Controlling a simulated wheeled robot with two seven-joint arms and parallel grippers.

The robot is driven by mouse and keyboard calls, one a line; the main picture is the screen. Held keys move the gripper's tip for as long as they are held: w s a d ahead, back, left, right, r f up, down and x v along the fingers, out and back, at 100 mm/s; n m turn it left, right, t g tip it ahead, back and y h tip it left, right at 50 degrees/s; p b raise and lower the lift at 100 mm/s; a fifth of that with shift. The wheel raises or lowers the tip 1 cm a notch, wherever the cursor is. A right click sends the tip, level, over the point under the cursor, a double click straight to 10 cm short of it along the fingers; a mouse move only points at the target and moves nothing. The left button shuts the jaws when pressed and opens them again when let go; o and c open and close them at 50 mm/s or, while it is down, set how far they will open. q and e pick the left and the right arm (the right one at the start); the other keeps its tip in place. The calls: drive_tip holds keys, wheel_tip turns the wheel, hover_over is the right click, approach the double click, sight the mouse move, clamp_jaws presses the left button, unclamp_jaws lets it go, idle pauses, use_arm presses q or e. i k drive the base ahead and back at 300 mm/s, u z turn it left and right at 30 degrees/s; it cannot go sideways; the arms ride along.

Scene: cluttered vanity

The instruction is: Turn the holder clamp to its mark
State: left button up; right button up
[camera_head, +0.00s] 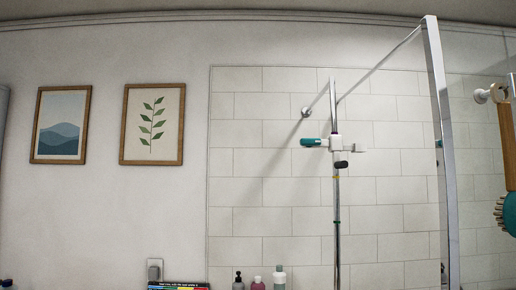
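The holder clamp (335,142) sits on the upper part of an upright chrome rail (336,250) in front of the tiled wall. It has a white body, a teal end (311,142) pointing left and a short white piece (358,149) pointing right. A dark knob (342,164) sits just below the body. A thin yellow band (336,178) is on the rail below the clamp, and a teal band (337,222) is lower down. I cannot tell which of these is the mark. Neither of my grippers is in view.
A glass panel's metal post (441,130) stands right of the rail, with a bar running to the wall. A wooden-handled brush (507,145) hangs at the far right. Several bottles (279,278) stand at the bottom edge. Two framed pictures (153,124) hang at left.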

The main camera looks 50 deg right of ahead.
sight(308, 143)
drive_tip(key=z, duration=0.35)
drive_tip(key=i, duration=1)
drive_tip(key=z, duration=0.75)
